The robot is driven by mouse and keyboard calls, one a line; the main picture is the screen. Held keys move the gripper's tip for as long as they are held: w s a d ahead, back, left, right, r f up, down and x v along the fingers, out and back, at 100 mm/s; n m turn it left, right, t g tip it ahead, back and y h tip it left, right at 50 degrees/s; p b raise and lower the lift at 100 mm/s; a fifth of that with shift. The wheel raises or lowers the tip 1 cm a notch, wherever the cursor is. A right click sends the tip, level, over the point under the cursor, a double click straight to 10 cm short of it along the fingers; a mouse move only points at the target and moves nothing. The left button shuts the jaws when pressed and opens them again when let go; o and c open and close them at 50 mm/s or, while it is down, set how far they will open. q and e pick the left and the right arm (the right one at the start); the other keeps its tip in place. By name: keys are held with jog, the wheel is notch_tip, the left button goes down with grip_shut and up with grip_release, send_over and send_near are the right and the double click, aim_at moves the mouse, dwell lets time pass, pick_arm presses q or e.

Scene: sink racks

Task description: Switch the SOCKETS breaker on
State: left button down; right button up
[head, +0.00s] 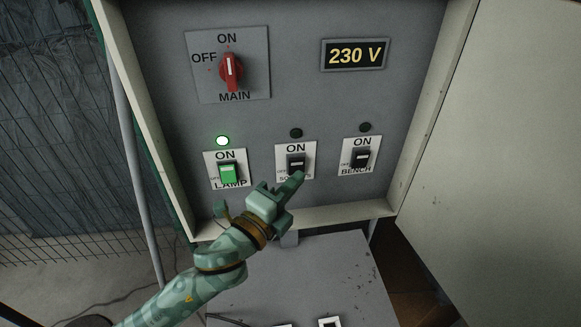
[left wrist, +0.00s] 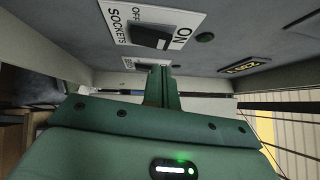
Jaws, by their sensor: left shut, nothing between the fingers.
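The SOCKETS breaker (head: 296,163) is a black rocker on a white plate in the middle of the lower row of the grey panel. The round lamp above it (head: 296,133) is dark. The breaker also shows in the left wrist view (left wrist: 150,38), with its ON and OFF lettering. My left gripper (head: 297,178) is shut and empty, its fingertips just below the SOCKETS rocker and over part of the plate's label. I cannot tell whether the tips touch it. In the left wrist view the closed fingers (left wrist: 161,85) point toward the panel. My right gripper is not in view.
The green LAMP breaker (head: 227,172) has a lit green lamp. The BENCH breaker (head: 361,158) is black with a dark lamp. The red MAIN rotary switch (head: 231,72) points to ON, and the display (head: 355,55) reads 230 V. The cabinet frame edges the panel.

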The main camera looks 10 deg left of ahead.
aim_at(300, 160)
pick_arm(q)
jog(key=shift+w+a+r, duration=0.1)
jog(key=shift+w+a, duration=0.2)
jog(key=shift+w, duration=0.2)
jog(key=shift+w+a+r, duration=0.1)
jog(key=shift+w+a, duration=0.15)
jog(key=shift+w, duration=0.25)
jog(key=shift+w+a+r+p, duration=0.1)
jog(key=shift+w+r+p, duration=0.15)
jog(key=shift+p, duration=0.3)
jog(key=shift+f, duration=0.15)
